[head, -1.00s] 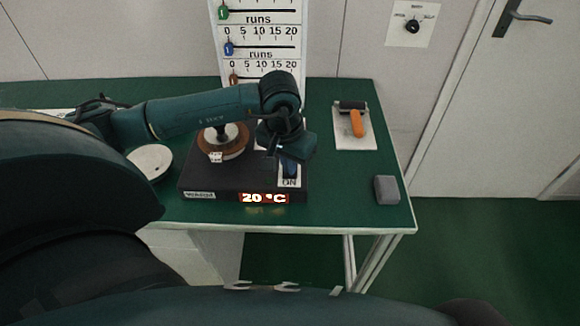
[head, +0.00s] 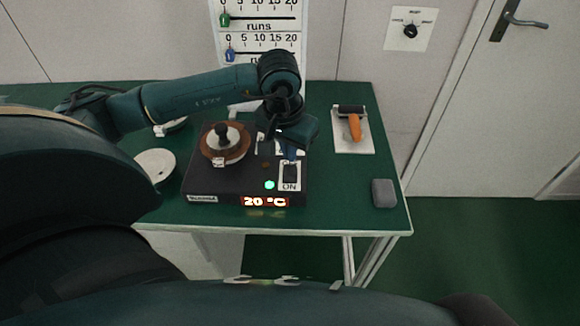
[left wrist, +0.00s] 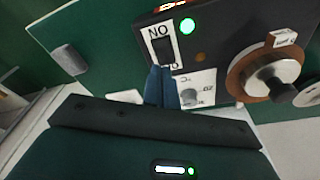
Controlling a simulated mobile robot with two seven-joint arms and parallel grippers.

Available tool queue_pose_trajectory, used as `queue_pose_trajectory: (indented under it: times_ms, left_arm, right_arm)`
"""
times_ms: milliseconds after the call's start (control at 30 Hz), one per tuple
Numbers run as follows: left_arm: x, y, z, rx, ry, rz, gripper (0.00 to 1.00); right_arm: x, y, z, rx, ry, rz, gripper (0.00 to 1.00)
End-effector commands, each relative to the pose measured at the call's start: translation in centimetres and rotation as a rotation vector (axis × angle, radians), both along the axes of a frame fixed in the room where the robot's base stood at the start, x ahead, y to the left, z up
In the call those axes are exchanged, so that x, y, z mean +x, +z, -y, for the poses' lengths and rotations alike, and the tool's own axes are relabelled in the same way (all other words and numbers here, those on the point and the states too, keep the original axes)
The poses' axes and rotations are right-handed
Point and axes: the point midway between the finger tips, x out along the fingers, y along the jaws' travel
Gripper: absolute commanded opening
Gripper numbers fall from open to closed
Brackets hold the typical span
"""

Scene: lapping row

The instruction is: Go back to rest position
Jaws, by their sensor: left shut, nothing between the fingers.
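My left arm reaches in from the left over the table. My left gripper (head: 291,153) points down just behind the ON switch (head: 290,177) of a dark hot plate box. Its blue fingers (left wrist: 160,84) are shut and empty, and in the left wrist view they overlap the edge of the switch plate; I cannot tell whether they touch it. The box (head: 225,188) shows a lit green lamp (head: 269,185) and a red display reading 20 °C (head: 265,201). My right gripper is not in view.
A brown disc with a black knob (head: 224,145) sits on the box. A pale round plate (head: 155,165) lies left. A board with an orange-handled roller (head: 353,128) and a grey block (head: 383,193) are at right. A runs scale board (head: 262,22) stands behind.

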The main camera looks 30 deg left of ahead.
Motion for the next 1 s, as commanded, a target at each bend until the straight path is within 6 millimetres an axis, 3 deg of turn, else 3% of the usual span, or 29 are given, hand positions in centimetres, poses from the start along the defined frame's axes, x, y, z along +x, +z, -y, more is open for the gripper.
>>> queue_pose_trajectory:
  times_ms: [167,633,733,867,1000]
  left_arm:
    - [0.0,1.2,0.0,0.000,0.000,-0.001,0.00]
    - [0.0,1.1,0.0,0.000,0.001,-0.001,0.00]
    - [-0.3,0.8,0.9,-0.038,0.011,-0.013,0.00]
    - [-2.1,-0.5,5.7,-0.245,0.089,-0.092,0.00]
    - [-6.1,-0.3,14.8,-0.668,0.334,-0.340,0.00]
  right_arm:
    - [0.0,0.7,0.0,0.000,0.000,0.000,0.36]
    - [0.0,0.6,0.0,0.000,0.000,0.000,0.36]
    - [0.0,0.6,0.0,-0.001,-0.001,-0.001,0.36]
    - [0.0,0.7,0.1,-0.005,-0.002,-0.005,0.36]
    - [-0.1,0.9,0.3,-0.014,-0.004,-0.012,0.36]
